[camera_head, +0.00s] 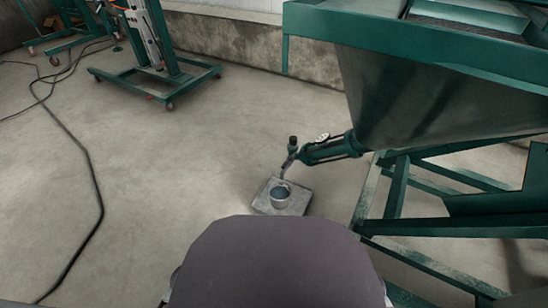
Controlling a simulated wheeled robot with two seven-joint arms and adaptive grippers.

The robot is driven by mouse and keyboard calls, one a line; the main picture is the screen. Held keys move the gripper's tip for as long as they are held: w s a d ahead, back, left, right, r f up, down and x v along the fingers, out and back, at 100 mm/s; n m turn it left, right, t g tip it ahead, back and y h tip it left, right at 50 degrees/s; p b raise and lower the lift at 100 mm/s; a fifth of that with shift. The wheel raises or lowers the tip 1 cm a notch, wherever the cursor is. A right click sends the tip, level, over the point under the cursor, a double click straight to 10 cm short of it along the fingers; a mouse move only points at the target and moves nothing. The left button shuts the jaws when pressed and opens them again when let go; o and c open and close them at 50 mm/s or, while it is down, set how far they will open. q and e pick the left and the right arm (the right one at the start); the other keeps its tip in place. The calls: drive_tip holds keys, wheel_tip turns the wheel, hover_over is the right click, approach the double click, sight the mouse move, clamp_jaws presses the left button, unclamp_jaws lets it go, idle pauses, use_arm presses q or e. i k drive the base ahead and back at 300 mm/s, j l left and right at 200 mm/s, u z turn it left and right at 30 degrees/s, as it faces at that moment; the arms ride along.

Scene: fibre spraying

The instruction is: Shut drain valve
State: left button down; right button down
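The drain valve (293,147) is at the outer end of a green outlet pipe (330,150) that comes out of the low side of a grey hopper. It has a dark knob on top and a short grey spout pointing down. A small grey bucket (281,196) stands under the spout on a square grey slab (300,206). Whether the valve is open or shut is too small to tell. Neither of my grippers is in view.
The hopper (400,95) rests on a green steel frame (398,190) at the right. A green wheeled stand (160,85) is at the upper left. A black cable (88,165) runs along the floor at the left. The floor between is clear.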

sight(289, 159)
drive_tip(key=i+j+z, duration=0.2)
drive_tip(key=i+j, duration=0.15)
drive_tip(key=j, duration=0.3)
drive_tip(key=i+z, duration=0.15)
drive_tip(key=i, duration=0.25)
